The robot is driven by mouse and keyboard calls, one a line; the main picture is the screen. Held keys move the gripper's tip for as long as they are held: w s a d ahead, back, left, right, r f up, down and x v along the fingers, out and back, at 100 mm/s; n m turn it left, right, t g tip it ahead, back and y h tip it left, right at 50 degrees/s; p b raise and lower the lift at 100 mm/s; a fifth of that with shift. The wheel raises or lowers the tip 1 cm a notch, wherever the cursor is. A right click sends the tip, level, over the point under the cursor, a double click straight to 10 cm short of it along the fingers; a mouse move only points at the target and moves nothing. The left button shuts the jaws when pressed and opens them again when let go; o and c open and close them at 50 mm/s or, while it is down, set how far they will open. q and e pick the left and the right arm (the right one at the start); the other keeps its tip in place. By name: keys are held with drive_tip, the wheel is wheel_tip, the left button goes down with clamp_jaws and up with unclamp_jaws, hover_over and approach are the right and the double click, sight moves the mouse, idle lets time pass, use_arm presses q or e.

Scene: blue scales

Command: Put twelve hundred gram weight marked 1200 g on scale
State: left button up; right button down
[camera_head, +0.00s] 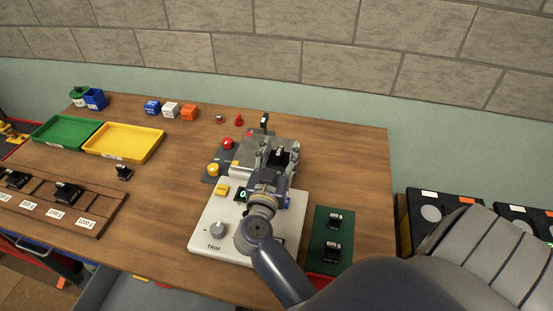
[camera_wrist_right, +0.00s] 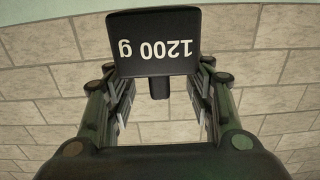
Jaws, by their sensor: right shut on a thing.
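My right gripper (camera_head: 277,158) is shut on the black 1200 g weight (camera_head: 282,153), above the back part of the scale area. In the right wrist view the weight (camera_wrist_right: 155,42) shows its white "1200 g" print upside down, at the far end between the fingers. The pale scale (camera_head: 208,232) has a "TRIM" knob, a yellow button and a small green display, partly hidden by my right arm. A grey metal unit (camera_head: 248,153) stands behind it. I cannot tell whether the weight touches anything below. My left gripper is not in view.
A wooden rack (camera_head: 75,222) with labelled slots holds black weights at left. A small black weight (camera_head: 124,173) stands alone. A green mat (camera_head: 330,259) bears two weights at right. Green (camera_head: 67,146) and yellow (camera_head: 122,157) trays and coloured blocks are at back left. The back right table is clear.

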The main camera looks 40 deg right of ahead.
drive_tip(key=w+d+f, duration=0.1)
drive_tip(key=w+d, duration=0.1)
drive_tip(key=w, duration=0.1)
drive_tip(key=w+d+f, duration=0.1)
drive_tip(key=w, duration=0.2)
drive_tip(key=w+d+f+p, duration=0.1)
drive_tip(key=w+d+f, duration=0.1)
drive_tip(key=w, duration=0.2)
drive_tip(key=shift+d+f, duration=0.1)
drive_tip(key=shift+d, duration=0.25)
drive_tip(key=shift+f, duration=0.1)
drive_tip(key=c, duration=0.7)
unclamp_jaws()
drive_tip(key=shift+s+a+f, duration=0.1)
drive_tip(key=shift+f, duration=0.1)
drive_tip(key=shift+c, duration=0.2)
drive_tip(key=shift+r, duration=0.1)
